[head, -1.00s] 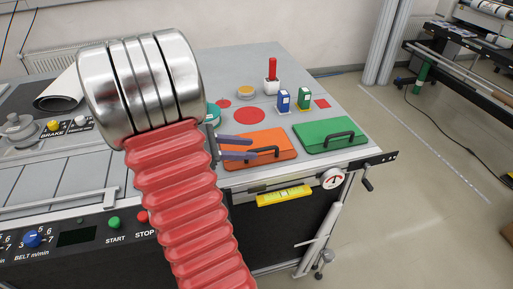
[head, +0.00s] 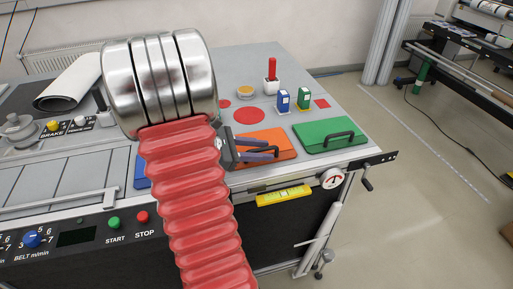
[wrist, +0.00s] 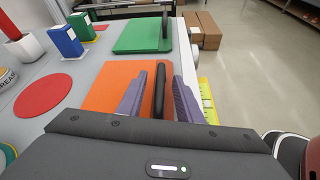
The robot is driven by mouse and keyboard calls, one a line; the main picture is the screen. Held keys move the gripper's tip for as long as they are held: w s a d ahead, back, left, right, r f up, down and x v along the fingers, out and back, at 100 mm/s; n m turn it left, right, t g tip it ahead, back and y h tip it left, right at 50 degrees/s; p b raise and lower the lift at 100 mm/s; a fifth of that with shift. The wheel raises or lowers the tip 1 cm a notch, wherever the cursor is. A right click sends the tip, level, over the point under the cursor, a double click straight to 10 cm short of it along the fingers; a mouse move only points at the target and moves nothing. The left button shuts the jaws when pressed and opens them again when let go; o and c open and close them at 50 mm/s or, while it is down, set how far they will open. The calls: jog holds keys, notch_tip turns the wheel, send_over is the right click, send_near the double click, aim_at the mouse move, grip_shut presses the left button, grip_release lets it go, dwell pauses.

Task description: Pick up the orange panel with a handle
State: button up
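The orange panel (head: 285,145) lies flat near the front edge of the grey table, left of the green panel. It also shows in the wrist view (wrist: 108,85). Its black bar handle (wrist: 160,88) stands up from it. My gripper (head: 272,148) is over the panel, coming from the left. In the wrist view my gripper (wrist: 159,76) is open, with one purple finger on each side of the handle and visible gaps between. Whether the fingers are low enough to enclose the bar is hard to tell. My gripper and arm hide the panel's left part in the head view.
The green panel (head: 330,133) with its own handle lies to the right. A blue box (head: 284,101) and a green box (head: 304,99) stand behind. A yellow level (head: 284,196) is on the table's front side, below the panel.

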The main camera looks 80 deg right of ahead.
dwell(0.5)
grip_shut()
dwell(0.4)
